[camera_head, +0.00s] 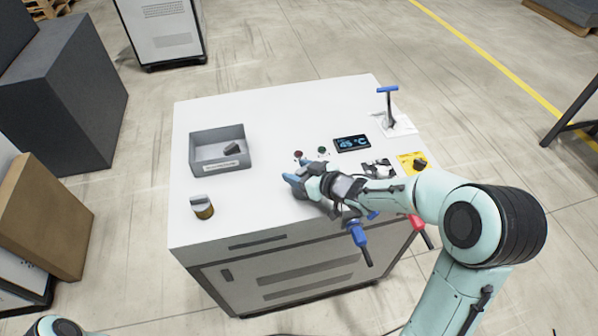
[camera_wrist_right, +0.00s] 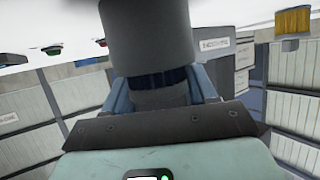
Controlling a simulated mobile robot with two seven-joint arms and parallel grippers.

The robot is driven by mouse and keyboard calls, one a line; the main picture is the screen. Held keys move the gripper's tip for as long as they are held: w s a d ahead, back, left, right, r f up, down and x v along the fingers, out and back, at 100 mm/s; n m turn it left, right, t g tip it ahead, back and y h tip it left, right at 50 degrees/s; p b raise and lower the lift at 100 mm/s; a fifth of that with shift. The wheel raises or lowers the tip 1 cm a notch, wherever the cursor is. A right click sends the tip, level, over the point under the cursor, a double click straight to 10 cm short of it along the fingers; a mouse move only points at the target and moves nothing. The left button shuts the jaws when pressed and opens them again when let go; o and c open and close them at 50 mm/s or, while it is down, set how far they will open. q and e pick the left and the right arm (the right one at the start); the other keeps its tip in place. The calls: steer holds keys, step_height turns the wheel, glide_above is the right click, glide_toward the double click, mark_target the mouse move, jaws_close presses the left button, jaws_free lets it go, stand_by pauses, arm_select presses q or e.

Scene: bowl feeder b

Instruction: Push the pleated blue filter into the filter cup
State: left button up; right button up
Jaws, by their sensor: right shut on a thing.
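In the right wrist view, which shows the bench upside down, my right gripper (camera_wrist_right: 163,92) is shut on the grey end of the blue filter. A narrow band of dark blue pleats (camera_wrist_right: 160,78) shows between the fingers and the wide grey filter cup (camera_wrist_right: 150,35). The filter appears in line with the cup and partly inside it; its depth is hidden. In the head view, my right gripper (camera_head: 306,184) is low over the bench, and its fingers mostly hide the cup and filter. My left gripper is out of view.
A grey tray (camera_head: 193,157) holds a small dark part. Buttons, a temperature display (camera_head: 352,143) and a blue T-handle (camera_head: 388,89) are near the right. The bench top between tray and gripper is clear.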

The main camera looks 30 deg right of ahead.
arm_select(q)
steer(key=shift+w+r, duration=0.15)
arm_select(e)
steer(key=shift+s+f, duration=0.35)
steer(key=shift+f, duration=0.35)
steer(key=shift+w+r+p, duration=0.1)
steer(key=shift+r+p, duration=0.3)
steer(key=shift+p, duration=0.1)
steer(key=shift+r+p, duration=1.15)
steer(key=shift+r, duration=0.85)
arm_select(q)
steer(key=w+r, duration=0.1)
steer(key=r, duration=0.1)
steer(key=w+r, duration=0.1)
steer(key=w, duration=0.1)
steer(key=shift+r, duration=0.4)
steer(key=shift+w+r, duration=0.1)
arm_select(e)
steer(key=shift+w+r+p, duration=0.2)
steer(key=shift+r+p, duration=0.1)
steer(key=shift+p, duration=0.15)
steer(key=shift+w+g, duration=0.1)
steer(key=shift+g, duration=0.2)
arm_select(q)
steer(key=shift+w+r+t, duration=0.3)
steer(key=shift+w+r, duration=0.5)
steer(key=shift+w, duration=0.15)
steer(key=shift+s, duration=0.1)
